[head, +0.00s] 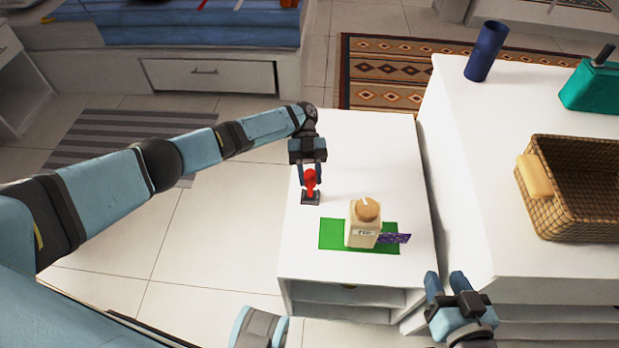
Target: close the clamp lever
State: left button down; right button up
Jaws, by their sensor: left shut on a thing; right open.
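The clamp is a small device with a dark grey base (311,198) and a red lever (310,178) that stands upright. It sits near the left edge of the low white cabinet top. My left gripper (310,180) comes down from above and is shut on the red lever, with a finger on each side. My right gripper (446,285) is open and empty at the lower right, in front of the cabinets and away from the clamp.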

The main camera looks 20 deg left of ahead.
jog(key=shift+r, duration=0.25)
pick_arm(q)
jog(key=c, duration=0.8)
grip_release()
jog(key=shift+f, duration=0.1)
pick_arm(e)
jog(key=shift+w, duration=0.1)
pick_arm(q)
jog(key=shift+w, duration=0.2)
jog(key=shift+w+a, duration=0.15)
jog(key=shift+w, duration=0.05)
jog(key=b+v, duration=0.3)
jog(key=v, duration=0.4)
pick_arm(e)
notch_tip(320, 180, up, 6)
jog(key=w+a+t+y, duration=0.1)
jog(key=a+t+y, duration=0.1)
jog(key=t, duration=0.1)
jog(key=shift+a, duration=0.2)
pick_arm(q)
jog(key=shift+s, duration=0.2)
pick_arm(e)
jog(key=shift+f, duration=0.25)
